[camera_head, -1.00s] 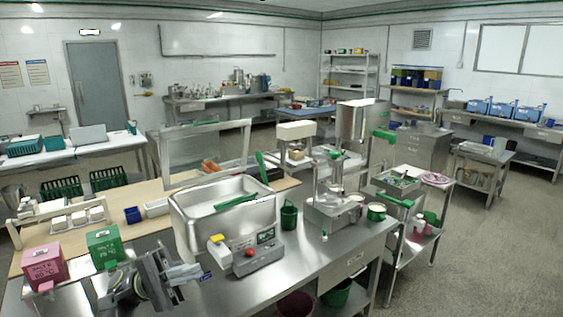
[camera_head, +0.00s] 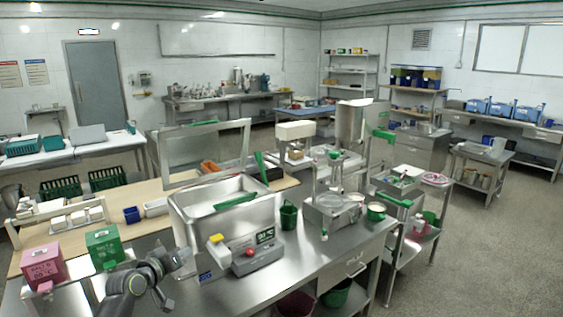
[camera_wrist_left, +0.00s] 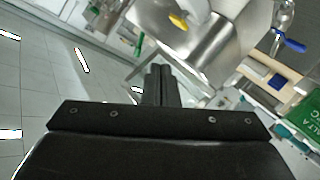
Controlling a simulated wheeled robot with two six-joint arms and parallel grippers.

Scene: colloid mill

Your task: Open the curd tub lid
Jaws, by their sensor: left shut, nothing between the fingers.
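The curd tub (camera_head: 181,230) is a large open-looking steel vessel on the steel bench, with pale contents and a green bar across its top. A see-through panel in a steel frame (camera_head: 205,125) stands upright behind it; I cannot tell whether this is the lid. My left gripper (camera_head: 187,254) is shut and empty, in front of the tub's lower left side and apart from it, as far as I can tell. In the left wrist view, the shut fingers (camera_wrist_left: 160,72) point toward a shiny steel surface (camera_wrist_left: 212,48). My right gripper is not in view.
A grey control box (camera_head: 255,262) with a yellow part and red button stands in front of the tub. A pink box (camera_head: 42,266) and a green box (camera_head: 103,246) stand at left. A green bucket (camera_head: 289,216) and steel machine (camera_head: 330,208) stand right. The bench front right is clear.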

